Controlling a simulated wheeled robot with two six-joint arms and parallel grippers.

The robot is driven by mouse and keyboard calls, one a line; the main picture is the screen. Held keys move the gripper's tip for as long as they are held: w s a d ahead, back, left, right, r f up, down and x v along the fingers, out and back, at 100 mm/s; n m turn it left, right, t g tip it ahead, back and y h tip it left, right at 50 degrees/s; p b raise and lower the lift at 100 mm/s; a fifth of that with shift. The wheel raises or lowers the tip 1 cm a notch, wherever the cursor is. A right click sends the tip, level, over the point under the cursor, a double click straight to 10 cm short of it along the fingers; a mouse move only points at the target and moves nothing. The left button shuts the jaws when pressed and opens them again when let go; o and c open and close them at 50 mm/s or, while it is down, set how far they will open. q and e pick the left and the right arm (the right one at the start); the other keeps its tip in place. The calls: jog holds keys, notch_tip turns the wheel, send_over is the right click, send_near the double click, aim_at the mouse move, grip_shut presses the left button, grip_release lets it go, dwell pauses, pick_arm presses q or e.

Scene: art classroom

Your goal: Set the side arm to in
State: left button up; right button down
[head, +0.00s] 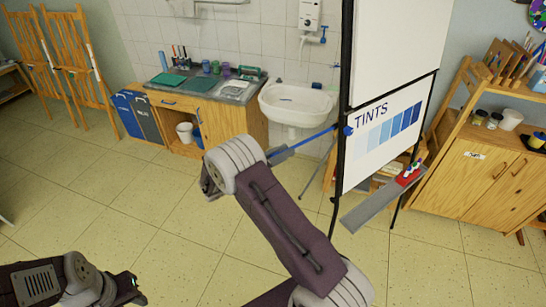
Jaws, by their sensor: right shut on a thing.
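The side arm (313,137) is a thin blue rod on the left edge of the flipchart stand (345,100). It sticks out to the left and slopes slightly down, away from the board. A blue knob (348,131) sits near its base on the frame. My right gripper (281,155) is at the rod's outer left end and is shut on it; my wrist hides part of the fingers. My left gripper (132,290) is low at the left, far from the stand, and its finger gap cannot be made out.
The stand carries a "TINTS" sheet (385,130) and a grey tray (365,211) with markers (409,173). A white sink (295,104) and a wooden counter (226,122) are behind. A wooden cabinet (470,185) stands at the right. The tiled floor at left is clear.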

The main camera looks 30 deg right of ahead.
aim_at(305, 141)
jog(key=d+b, duration=0.1)
jog(key=d, duration=0.5)
jog(key=w+d+b, duration=0.1)
jog(key=d, duration=1.1)
jog(key=shift+w+d+b, duration=0.1)
jog(key=shift+w+b, duration=0.3)
jog(key=c, duration=1.3)
grip_release()
jog(key=shift+o, duration=0.2)
jog(key=a+b, duration=0.1)
jog(key=a, duration=0.1)
jog(key=a+b, duration=0.1)
jog(key=a, duration=0.2)
jog(key=a+b, duration=0.1)
jog(key=a, duration=0.2)
jog(key=shift+s+a+f+b, duration=0.1)
jog(key=shift+s+a+b, duration=0.1)
jog(key=shift+s+b, duration=0.2)
jog(key=shift+a, duration=0.4)
jog(key=shift+d, duration=0.1)
